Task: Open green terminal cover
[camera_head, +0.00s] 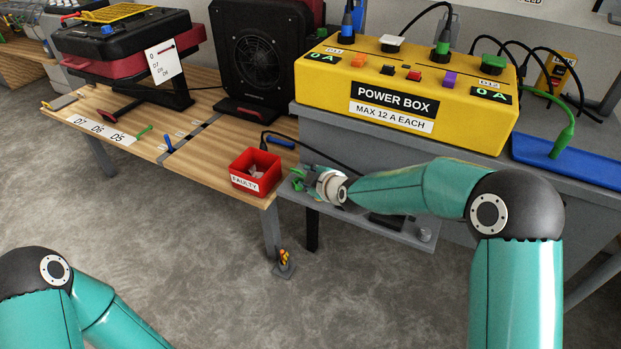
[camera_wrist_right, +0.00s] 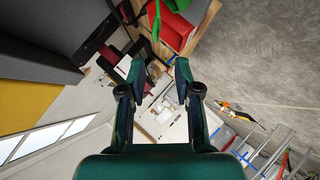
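A green cap-like piece (camera_head: 490,63) sits on the right end of the yellow power box (camera_head: 340,75). A green plug (camera_head: 443,46) with a black cable stands farther left on it. I cannot tell for certain which is the terminal cover. My right gripper (camera_head: 298,181) is low in front of the box, beside the red bin, well apart from both green pieces. In the right wrist view its two fingers (camera_wrist_right: 158,72) are spread with nothing between them. A bright green piece (camera_wrist_right: 155,22) shows beyond the fingertips there. My left gripper is out of view.
The red bin (camera_head: 254,172) labelled FAULTY stands at the wooden table's (camera_head: 225,178) corner. A black fan unit (camera_head: 262,55) stands behind. A blue tray (camera_head: 585,169) lies right of the power box, with cables above it. The grey floor (camera_head: 190,260) is mostly clear.

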